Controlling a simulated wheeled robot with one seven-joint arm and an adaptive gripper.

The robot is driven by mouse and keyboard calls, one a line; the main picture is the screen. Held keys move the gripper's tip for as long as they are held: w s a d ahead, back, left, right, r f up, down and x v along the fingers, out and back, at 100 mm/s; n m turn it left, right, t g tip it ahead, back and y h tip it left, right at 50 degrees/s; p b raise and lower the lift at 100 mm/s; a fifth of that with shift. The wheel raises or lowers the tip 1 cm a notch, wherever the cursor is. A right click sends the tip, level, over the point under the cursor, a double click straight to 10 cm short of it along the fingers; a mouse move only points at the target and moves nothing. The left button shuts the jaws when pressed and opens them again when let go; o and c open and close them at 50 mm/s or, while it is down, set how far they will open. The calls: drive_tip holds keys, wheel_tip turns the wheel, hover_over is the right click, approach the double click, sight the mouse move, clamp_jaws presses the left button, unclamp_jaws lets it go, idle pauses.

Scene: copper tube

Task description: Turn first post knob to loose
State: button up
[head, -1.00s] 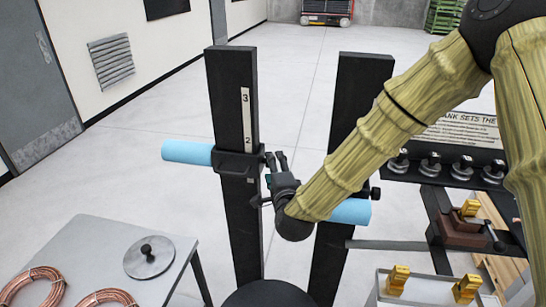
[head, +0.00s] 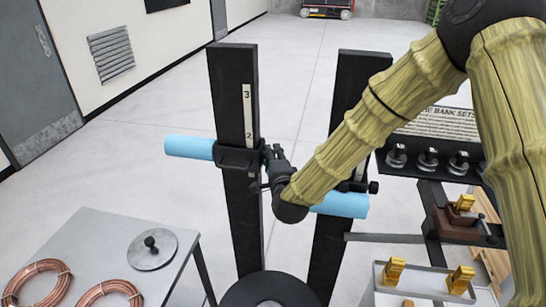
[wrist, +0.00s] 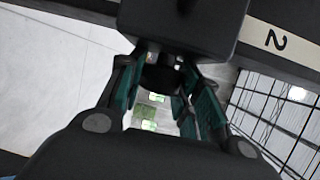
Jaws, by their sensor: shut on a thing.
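The first post (head: 231,95) is the black upright on the left, with a white scale strip (head: 247,110) marked 3 and 2. A black sliding bracket (head: 238,159) sits on it near the 2 and bears a light blue pad (head: 190,147) on its left. My gripper (head: 269,157) is at the right side of this bracket. In the wrist view, the dark round knob (wrist: 160,78) lies between my green-padded fingers (wrist: 160,95), which are shut on it. The knob is mostly hidden in the head view.
A second black post (head: 355,100) with a blue pad (head: 343,204) stands just right, partly behind my arm. A grey table (head: 105,255) with copper coils (head: 38,283) is at left. Weights (head: 428,160) and a tray (head: 425,283) are at right.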

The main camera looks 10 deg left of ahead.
drive_tip(key=shift+w+f+t+y+b, duration=0.15)
drive_tip(key=shift+t+b, duration=0.15)
drive_tip(key=shift+b, duration=0.65)
drive_tip(key=shift+s+t+y+b, duration=0.15)
drive_tip(key=shift+t+b, duration=0.15)
drive_tip(key=shift+b, duration=0.65)
drive_tip(key=shift+w+r+n+b, duration=0.1)
drive_tip(key=shift+r+n+b, duration=0.2)
drive_tip(key=shift+b, duration=0.1)
drive_tip(key=o, duration=1)
drive_tip(key=shift+f, duration=0.1)
drive_tip(key=shift+o, duration=0.2)
drive_tip(key=v, duration=1.2)
drive_tip(key=shift+f, duration=0.15)
